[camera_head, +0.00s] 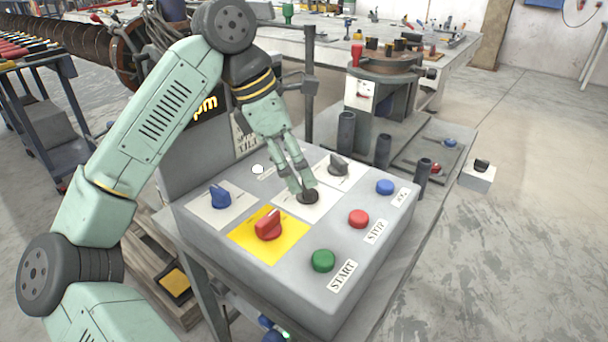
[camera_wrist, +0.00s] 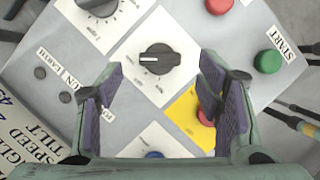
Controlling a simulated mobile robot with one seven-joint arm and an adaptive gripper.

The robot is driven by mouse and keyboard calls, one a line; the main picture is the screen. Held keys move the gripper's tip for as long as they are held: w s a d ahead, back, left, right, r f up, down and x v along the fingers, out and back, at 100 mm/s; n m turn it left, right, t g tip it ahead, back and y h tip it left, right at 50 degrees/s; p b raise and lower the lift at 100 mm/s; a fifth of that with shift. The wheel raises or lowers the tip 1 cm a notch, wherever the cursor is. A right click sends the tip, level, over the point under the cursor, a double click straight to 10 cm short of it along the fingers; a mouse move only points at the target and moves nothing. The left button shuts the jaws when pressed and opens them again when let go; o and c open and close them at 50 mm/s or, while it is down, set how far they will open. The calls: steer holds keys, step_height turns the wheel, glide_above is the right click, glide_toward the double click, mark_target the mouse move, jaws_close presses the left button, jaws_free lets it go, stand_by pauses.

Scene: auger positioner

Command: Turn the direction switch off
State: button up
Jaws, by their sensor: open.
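A grey control box (camera_head: 300,282) bears several rotary knobs on plates. A black knob (camera_head: 309,197) on a white plate sits mid-panel. In the wrist view this black knob (camera_wrist: 158,59) shows a white mark pointing left. A second black knob (camera_head: 338,165) is farther back. A red knob (camera_head: 268,226) is on a yellow plate, and a blue knob (camera_head: 220,197) is at the left. The plate labels are too small to read, so I cannot tell which is the direction switch. My gripper (camera_head: 301,190) points down at the middle black knob, open, with nothing between its fingers (camera_wrist: 160,88).
Green (camera_head: 323,261), red (camera_head: 359,218) and blue (camera_head: 385,187) push buttons line the panel's right side. A dark post (camera_head: 309,90) stands behind the box. A round machine table (camera_head: 385,65) is at the back right. The floor at right is mostly clear.

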mark_target(307, 191)
steer(key=shift+x, duration=1.85)
steer(key=shift+c, duration=0.5)
steer(key=c, duration=1.1)
